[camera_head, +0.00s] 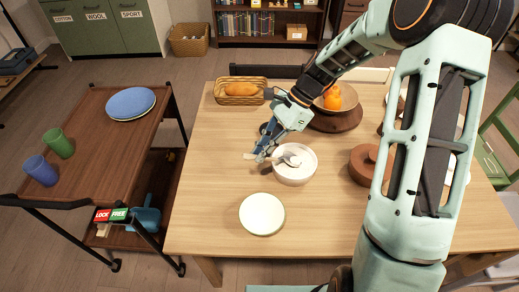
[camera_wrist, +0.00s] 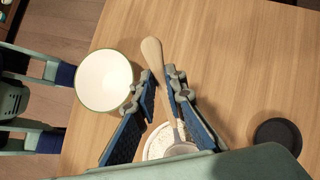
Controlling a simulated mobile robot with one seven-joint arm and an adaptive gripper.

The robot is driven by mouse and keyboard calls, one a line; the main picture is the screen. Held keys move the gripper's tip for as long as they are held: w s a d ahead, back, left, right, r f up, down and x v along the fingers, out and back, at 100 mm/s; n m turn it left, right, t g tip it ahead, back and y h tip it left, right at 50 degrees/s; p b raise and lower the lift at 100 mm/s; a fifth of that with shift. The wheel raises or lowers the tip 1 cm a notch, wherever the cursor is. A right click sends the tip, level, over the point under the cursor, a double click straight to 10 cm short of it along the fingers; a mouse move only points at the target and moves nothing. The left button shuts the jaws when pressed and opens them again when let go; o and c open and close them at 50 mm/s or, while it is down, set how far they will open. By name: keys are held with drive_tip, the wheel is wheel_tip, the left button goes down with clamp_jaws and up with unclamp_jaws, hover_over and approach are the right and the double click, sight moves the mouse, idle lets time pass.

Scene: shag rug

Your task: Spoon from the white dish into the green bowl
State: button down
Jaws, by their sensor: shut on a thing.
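The white dish (camera_head: 296,176) stands near the middle of the wooden table; in the wrist view its rim (camera_wrist: 155,143) shows partly behind my gripper. The spoon (camera_head: 291,161) has a pale handle (camera_wrist: 152,52) and a grey head that is over or in the white dish; I cannot tell whether it touches. My gripper (camera_head: 262,157) is at the dish's left rim, shut on the spoon's handle, with the fingers (camera_wrist: 161,88) on either side of it. The green bowl (camera_head: 262,214), pale inside with a thin green rim, stands nearer the front and looks empty; it also shows in the wrist view (camera_wrist: 103,80).
A brown lidded pot (camera_head: 366,164) is to the right. A dark round coaster (camera_wrist: 277,136) lies nearby. Table space around the green bowl is clear.

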wheel_tip(320, 180, down, 2)
drive_tip(key=shift+w+d+b, duration=0.1)
drive_tip(key=shift+d+b, duration=0.05)
drive_tip(key=shift+b, duration=0.4)
drive_tip(key=shift+w+d+f+h+b, duration=0.3)
drive_tip(key=shift+d+f+b, duration=0.1)
drive_tip(key=shift+f+b, duration=0.15)
drive_tip(key=shift+s+a+r+t+h+p, duration=0.15)
drive_tip(key=shift+r+t+h+p, duration=0.2)
drive_tip(key=shift+r+p, duration=0.25)
drive_tip(key=shift+s+a+r+t+h+p, duration=0.15)
drive_tip(key=shift+a+r+t+h+p, duration=0.15)
drive_tip(key=shift+r+h+p, duration=0.35)
drive_tip(key=shift+s+a+r+t+h+p, duration=0.2)
drive_tip(key=shift+r+t+h+p, duration=0.2)
drive_tip(key=shift+r+h, duration=0.25)
